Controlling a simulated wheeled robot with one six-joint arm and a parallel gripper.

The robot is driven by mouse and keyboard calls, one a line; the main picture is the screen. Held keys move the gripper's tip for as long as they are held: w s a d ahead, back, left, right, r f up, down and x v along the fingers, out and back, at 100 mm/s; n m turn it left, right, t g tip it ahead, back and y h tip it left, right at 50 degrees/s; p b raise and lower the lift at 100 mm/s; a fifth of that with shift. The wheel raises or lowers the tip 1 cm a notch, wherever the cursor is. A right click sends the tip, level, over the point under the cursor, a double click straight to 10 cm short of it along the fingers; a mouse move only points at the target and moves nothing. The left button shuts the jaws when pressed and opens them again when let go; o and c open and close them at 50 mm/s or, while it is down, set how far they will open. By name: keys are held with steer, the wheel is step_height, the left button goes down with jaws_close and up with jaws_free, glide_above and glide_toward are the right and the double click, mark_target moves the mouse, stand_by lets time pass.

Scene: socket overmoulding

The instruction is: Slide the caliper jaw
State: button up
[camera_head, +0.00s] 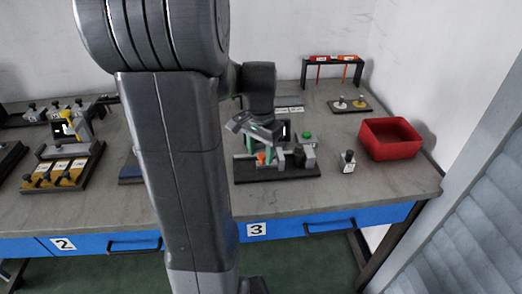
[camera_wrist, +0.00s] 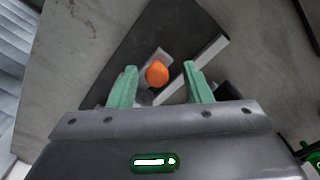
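The caliper fixture is a dark base plate (camera_head: 290,174) on the table, which also fills the middle of the wrist view (camera_wrist: 185,32). On it sit a light grey bar (camera_wrist: 206,54) and a small grey block with an orange knob (camera_wrist: 157,74). The block looks like the caliper jaw, though I cannot be sure. The orange knob also shows in the head view (camera_head: 262,158). My gripper (camera_wrist: 160,68) is open, its two green fingers on either side of the knob with gaps on both sides. Part of the block and bar is hidden behind my gripper.
Grey blocks (camera_head: 299,156) and a green button (camera_head: 307,135) stand at the fixture's right. A small bottle-like part (camera_head: 348,162) and a red bin (camera_head: 391,139) are further right. A tool rack (camera_head: 333,61) stands behind. A yellow-fronted fixture (camera_head: 62,172) is at left.

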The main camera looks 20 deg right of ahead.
mark_target(260, 155)
steer(key=shift+r, duration=0.1)
step_height(260, 155, up, 14)
steer(key=p, duration=0.2)
steer(key=shift+f, duration=0.2)
steer(key=shift+f, duration=0.1)
step_height(260, 155, down, 14)
steer(key=shift+r+b, duration=0.25)
steer(key=shift+b, duration=0.75)
steer(key=shift+s+d+f, duration=0.1)
steer(key=shift+d+f, duration=0.05)
steer(key=shift+d, duration=0.5)
steer(key=shift+a+r, duration=0.1)
steer(key=shift+r, duration=0.1)
